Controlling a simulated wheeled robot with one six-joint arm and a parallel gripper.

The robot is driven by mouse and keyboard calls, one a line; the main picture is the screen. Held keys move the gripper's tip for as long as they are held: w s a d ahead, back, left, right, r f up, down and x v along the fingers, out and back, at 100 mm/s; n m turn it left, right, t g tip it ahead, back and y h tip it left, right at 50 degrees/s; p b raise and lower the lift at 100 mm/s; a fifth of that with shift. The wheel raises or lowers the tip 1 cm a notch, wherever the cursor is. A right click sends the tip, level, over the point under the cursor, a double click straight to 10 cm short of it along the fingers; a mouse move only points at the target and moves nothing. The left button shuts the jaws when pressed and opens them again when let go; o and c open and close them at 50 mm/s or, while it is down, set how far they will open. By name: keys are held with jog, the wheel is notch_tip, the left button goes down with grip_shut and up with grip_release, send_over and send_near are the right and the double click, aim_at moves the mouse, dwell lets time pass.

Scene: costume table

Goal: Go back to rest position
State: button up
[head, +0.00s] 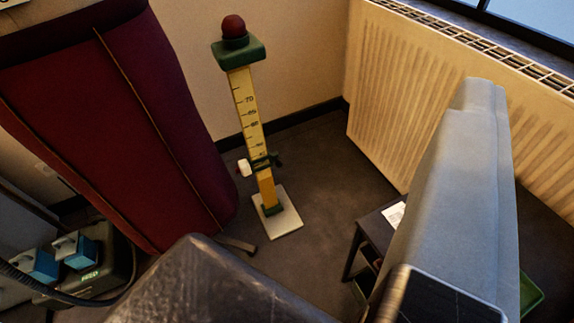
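I cannot make out my gripper's fingers in the head view. A smooth pale grey tapered body (455,190) rises at the right, close to the camera, with a glossy black end (440,298) at the bottom edge. A dark, scuffed block (205,285) fills the bottom centre-left, also close. I cannot tell whether either belongs to my arm. No object is seen being held.
A maroon padded form (120,120) leans at the left. A yellow measuring post (247,110) with a red ball stands on a white base on the floor. A radiator (400,90) lines the right wall. Blue items (80,250) sit lower left. Dark floor (320,200) is clear mid-view.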

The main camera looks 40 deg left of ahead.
jog(key=shift+s+a+r+t, duration=0.1)
jog(key=shift+s+r+t, duration=0.1)
jog(key=shift+s+r, duration=0.3)
jog(key=shift+s+a+r+t, duration=0.1)
jog(key=shift+s+r+t, duration=0.1)
jog(key=shift+s, duration=0.45)
dwell(0.4)
